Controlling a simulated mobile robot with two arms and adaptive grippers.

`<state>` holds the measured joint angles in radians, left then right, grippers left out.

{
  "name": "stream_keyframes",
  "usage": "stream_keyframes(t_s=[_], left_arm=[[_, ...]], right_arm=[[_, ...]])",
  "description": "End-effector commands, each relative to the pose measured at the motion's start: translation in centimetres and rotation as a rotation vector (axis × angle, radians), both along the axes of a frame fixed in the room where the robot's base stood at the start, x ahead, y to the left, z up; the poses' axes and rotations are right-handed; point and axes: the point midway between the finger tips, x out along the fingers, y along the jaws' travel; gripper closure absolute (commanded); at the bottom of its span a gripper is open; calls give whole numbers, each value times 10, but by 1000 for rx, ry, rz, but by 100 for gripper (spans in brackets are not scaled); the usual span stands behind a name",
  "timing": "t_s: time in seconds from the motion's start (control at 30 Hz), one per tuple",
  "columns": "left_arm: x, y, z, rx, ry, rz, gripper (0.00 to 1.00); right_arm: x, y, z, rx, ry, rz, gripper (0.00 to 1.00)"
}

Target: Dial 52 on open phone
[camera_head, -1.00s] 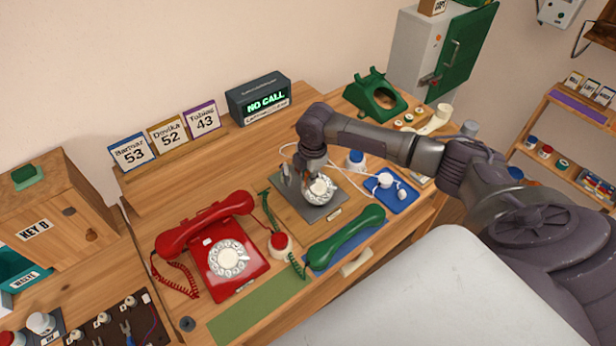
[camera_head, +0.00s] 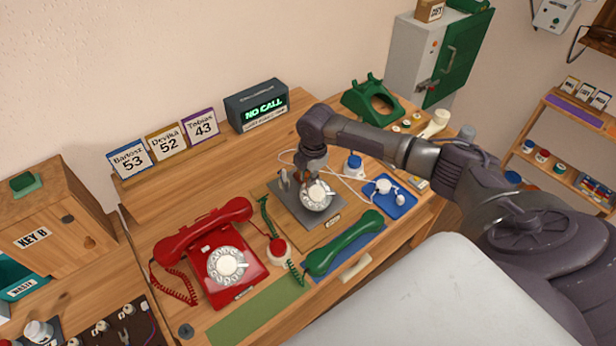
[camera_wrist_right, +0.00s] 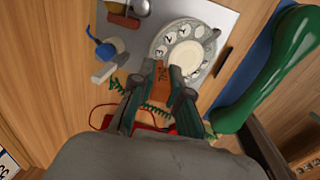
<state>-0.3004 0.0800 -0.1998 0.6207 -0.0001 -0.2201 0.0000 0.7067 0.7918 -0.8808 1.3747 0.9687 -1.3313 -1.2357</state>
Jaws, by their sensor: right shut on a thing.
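The open phone is a grey plate (camera_head: 333,215) with a bare white rotary dial (camera_head: 316,195) and small metal parts, lying on the wooden desk. My right gripper (camera_head: 309,174) points down over the plate beside the dial. In the right wrist view its fingers (camera_wrist_right: 158,88) are shut on a small orange-brown piece (camera_wrist_right: 160,77) with lettering. This piece reaches the lower left rim of the dial (camera_wrist_right: 185,52); whether it touches a finger hole I cannot tell. The display box (camera_head: 258,106) reads NO CALL. My left gripper is not in view.
A red dial phone (camera_head: 210,250) stands left of the plate. A green handset (camera_head: 345,243) lies on a blue mat in front. Number cards (camera_head: 165,143) reading 53, 52 and 43 stand behind. A blue tray (camera_head: 390,201) and green phone body (camera_head: 372,101) are to the right.

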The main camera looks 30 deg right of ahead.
Motion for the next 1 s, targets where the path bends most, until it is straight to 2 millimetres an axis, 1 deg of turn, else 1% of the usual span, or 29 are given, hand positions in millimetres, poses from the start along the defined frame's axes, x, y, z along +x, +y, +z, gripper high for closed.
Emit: stream_keyframes(t_s=[0.13, 0.37, 0.77, 1.0], left_arm=[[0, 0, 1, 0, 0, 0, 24], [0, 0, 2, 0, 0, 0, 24], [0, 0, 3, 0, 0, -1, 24], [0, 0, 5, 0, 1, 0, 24]], right_arm=[[1, -2, 1, -1, 0, -1, 100], [3, -11, 1, -1, 0, -1, 100], [3, -14, 1, -1, 0, -1, 100], [3, -24, 1, 0, -1, -2, 100]])
